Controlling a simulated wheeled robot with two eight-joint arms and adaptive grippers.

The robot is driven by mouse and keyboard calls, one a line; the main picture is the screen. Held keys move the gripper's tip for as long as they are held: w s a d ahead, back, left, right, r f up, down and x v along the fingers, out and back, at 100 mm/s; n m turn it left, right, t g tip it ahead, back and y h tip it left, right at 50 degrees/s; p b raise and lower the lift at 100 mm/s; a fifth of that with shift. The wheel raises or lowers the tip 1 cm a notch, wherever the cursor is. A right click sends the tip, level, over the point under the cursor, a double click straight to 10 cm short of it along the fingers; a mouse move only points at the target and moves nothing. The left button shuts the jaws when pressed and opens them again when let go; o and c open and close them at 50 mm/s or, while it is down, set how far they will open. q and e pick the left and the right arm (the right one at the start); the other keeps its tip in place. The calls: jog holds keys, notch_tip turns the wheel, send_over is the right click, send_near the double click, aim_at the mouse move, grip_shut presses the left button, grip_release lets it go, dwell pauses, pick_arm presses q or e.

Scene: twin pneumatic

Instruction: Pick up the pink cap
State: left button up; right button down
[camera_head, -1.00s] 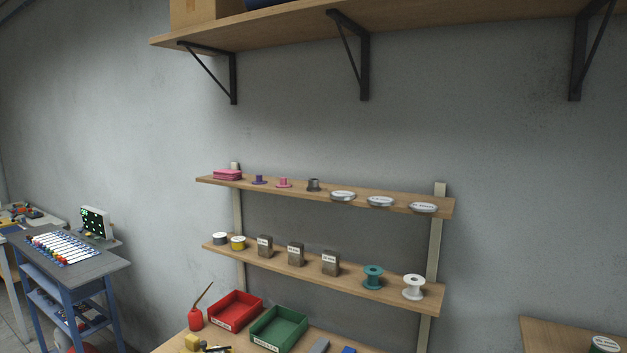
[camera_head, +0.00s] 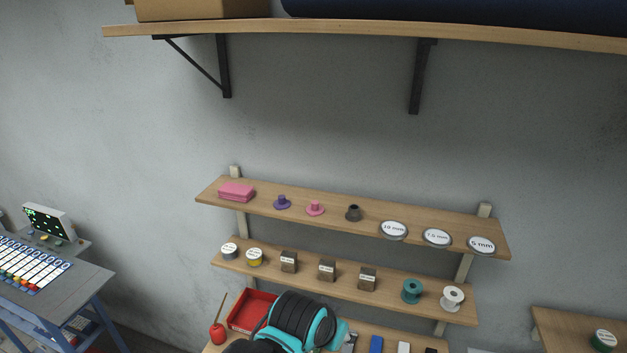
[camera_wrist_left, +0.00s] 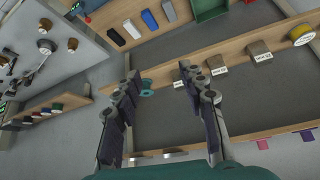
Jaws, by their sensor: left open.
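The pink cap (camera_head: 315,208) stands on the top shelf (camera_head: 268,203) of the wall rack, between a purple cap (camera_head: 282,202) and a dark grey cap (camera_head: 353,213). In the left wrist view, I see my left gripper (camera_wrist_left: 160,72) with its fingers apart and nothing between them. The rack appears upside down behind it. My right gripper is not seen.
A pink block (camera_head: 236,192) and several labelled round tins (camera_head: 394,230) share the top shelf. The lower shelf (camera_head: 310,277) holds spools and small boxes. A red tray (camera_head: 248,310) is below. A large wall shelf (camera_head: 330,35) overhangs above, with bare wall between.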

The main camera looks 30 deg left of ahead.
pick_arm(q)
jog(key=w+a+r+p, duration=0.1)
jog(key=w+a+r, duration=0.15)
jog(key=r, duration=0.35)
notch_tip(320, 180, up, 12)
jog(key=m+g, duration=0.2)
send_over(315, 202)
jog(key=s+a, duration=0.1)
jog(key=s, duration=0.1)
jog(key=shift+h, duration=0.3)
jog(key=x, duration=0.3)
jog(key=s+p+x, duration=0.1)
jog(key=x, duration=0.2)
jog(key=shift+d+f, duration=0.25)
jog(key=shift+f, duration=0.05)
jog(key=shift+w+f, duration=0.2)
jog(key=shift+f, duration=0.1)
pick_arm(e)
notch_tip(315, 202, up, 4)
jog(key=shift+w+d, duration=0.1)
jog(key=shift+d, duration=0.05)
pick_arm(q)
jog(key=c, duration=0.9)
